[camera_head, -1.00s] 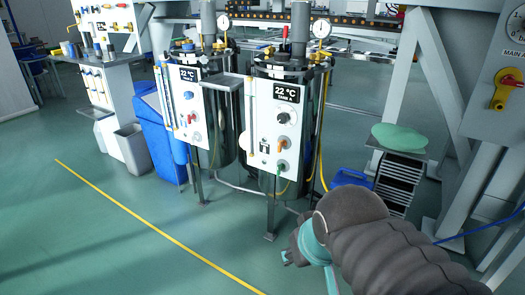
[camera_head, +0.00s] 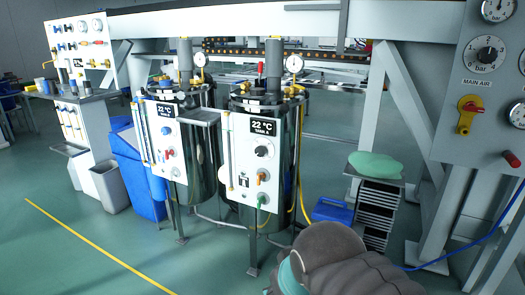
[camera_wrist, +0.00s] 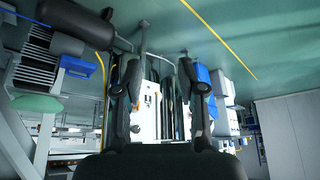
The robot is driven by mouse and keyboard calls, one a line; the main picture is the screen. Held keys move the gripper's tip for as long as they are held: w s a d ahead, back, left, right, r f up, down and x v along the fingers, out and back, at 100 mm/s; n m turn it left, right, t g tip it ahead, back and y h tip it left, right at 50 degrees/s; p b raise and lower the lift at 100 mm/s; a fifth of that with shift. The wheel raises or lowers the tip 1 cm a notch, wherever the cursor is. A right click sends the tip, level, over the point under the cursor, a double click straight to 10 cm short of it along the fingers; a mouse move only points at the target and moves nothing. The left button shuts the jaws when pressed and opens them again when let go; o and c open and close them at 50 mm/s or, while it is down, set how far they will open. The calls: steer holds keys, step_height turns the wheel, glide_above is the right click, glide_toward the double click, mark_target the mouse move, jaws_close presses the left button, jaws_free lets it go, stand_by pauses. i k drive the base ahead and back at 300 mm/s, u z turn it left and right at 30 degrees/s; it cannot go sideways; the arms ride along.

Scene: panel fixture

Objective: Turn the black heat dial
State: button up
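The black heat dial (camera_head: 262,151) is a round black knob on the white front panel (camera_head: 240,180) of the right-hand tank, under its "22 °C" display. My arm shows at the bottom of the head view, in front of the tanks and well apart from the dial. My gripper there is mostly cut off by the lower edge. In the wrist view, which looks upside down, my gripper (camera_wrist: 160,72) has its two dark fingers spread with nothing between them. A white tank panel (camera_wrist: 150,112) shows beyond the fingers; the dial is not clear there.
Other knobs share the panel: an orange one (camera_head: 261,176) and a green one (camera_head: 263,199). A similar tank panel (camera_head: 166,150) stands left. A grey panel (camera_head: 450,130) with gauges and a yellow-red switch (camera_head: 468,112) is at right. A blue crate (camera_head: 332,210) is low. Floor at front left is clear.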

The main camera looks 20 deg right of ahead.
mark_target(260, 151)
steer(key=z, duration=0.45)
steer(key=k, duration=0.35)
steer(key=z, duration=0.35)
